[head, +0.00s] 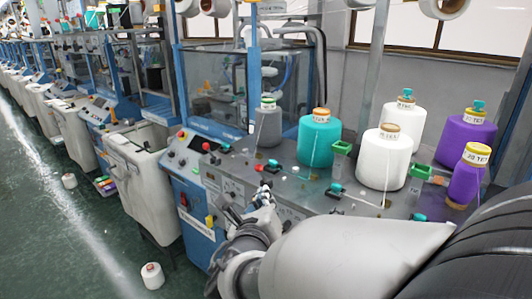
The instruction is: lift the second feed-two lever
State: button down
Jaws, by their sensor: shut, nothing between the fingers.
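Several small feed levers with teal or red ends sit along the front of the grey machine top. One teal-ended lever (272,164) is just behind my gripper, another (335,189) is to its right, and a third (418,217) is farther right near my arm. I cannot read which one is the second feed-two lever. My gripper (264,190) is shut and empty at the front edge of the machine top, close to the teal-ended lever behind it. Whether they touch cannot be told.
Yarn cones in grey (268,125), teal (320,141), white (383,158) and purple (464,144) stand on the machine top (300,184). A blue control panel (190,160) is left. Floor cones (152,275) lie at lower left.

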aim_at(265, 179)
jog(key=w+r, duration=0.1)
jog(key=w+a+r, duration=0.1)
jog(key=w, duration=0.1)
dwell(0.4)
jog(key=p, duration=0.1)
jog(key=d+r+g+p, duration=0.1)
jog(key=p, duration=0.1)
jog(key=shift+w+r+m, duration=0.2)
jog(key=shift+w+m, duration=0.1)
jog(key=shift+w, duration=0.1)
jog(key=shift+a, duration=0.1)
